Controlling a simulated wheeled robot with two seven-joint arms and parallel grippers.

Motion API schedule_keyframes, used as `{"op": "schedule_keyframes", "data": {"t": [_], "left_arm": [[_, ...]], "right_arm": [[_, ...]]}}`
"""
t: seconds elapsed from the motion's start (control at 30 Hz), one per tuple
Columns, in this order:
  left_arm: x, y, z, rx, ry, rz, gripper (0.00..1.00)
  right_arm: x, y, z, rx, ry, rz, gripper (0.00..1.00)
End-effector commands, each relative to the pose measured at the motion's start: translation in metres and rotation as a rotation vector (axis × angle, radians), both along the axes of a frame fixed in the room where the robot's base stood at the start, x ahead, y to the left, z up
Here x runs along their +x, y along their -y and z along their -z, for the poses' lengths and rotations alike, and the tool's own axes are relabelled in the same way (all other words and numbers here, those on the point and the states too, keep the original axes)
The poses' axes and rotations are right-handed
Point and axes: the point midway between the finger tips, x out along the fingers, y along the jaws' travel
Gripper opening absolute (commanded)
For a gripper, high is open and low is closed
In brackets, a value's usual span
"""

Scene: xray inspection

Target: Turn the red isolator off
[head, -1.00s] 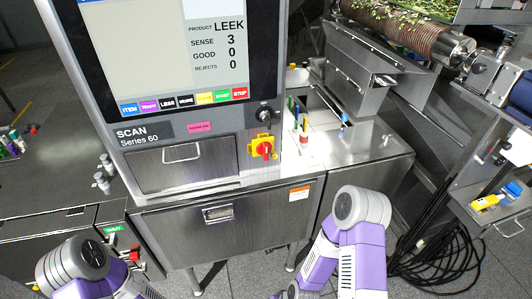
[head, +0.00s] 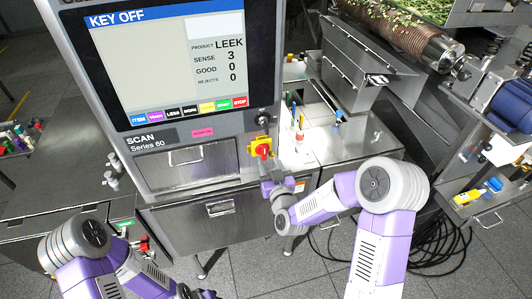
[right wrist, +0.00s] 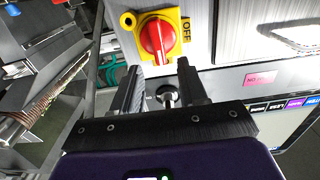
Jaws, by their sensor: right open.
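The red isolator (head: 262,150) is a red rotary handle on a yellow plate, on the machine front below the screen's right corner. In the right wrist view the isolator (right wrist: 157,38) lies just beyond my fingertips, its handle running up and down the picture. The word OFF is on the plate's right side there. My right gripper (head: 268,168) is in front of and slightly below the isolator; the right wrist view shows the gripper (right wrist: 158,70) open and empty. My left arm is at the lower left; only a dark end piece (head: 193,292) shows at the bottom edge.
The screen (head: 160,65) reads KEY OFF. A key switch (head: 263,118) sits just above the isolator and shows between my fingers in the wrist view. Pens (head: 298,125) stand on the ledge to the right.

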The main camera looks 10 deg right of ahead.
Motion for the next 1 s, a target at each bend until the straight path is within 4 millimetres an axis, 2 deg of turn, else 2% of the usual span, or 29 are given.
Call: {"op": "schedule_keyframes", "data": {"t": [0.1,0.3,0.67,0.93,1.0], "left_arm": [[0.000,0.000,-0.004,0.000,0.000,0.000,0.43],[0.000,0.000,-0.007,0.000,0.000,0.000,0.43],[0.000,0.000,-0.007,0.000,0.000,0.000,0.43],[0.000,0.000,-0.007,0.000,0.000,0.000,0.43],[0.000,0.000,-0.007,0.000,0.000,0.000,0.43]], "right_arm": [[0.018,-0.001,0.000,0.002,-0.001,0.000,0.43],[0.038,-0.001,0.000,0.002,-0.002,0.000,0.43],[0.043,-0.002,0.001,0.001,-0.003,-0.001,0.43],[0.043,-0.002,0.001,0.001,-0.003,-0.001,0.01],[0.043,-0.002,0.001,0.001,-0.003,-0.001,0.00]]}}
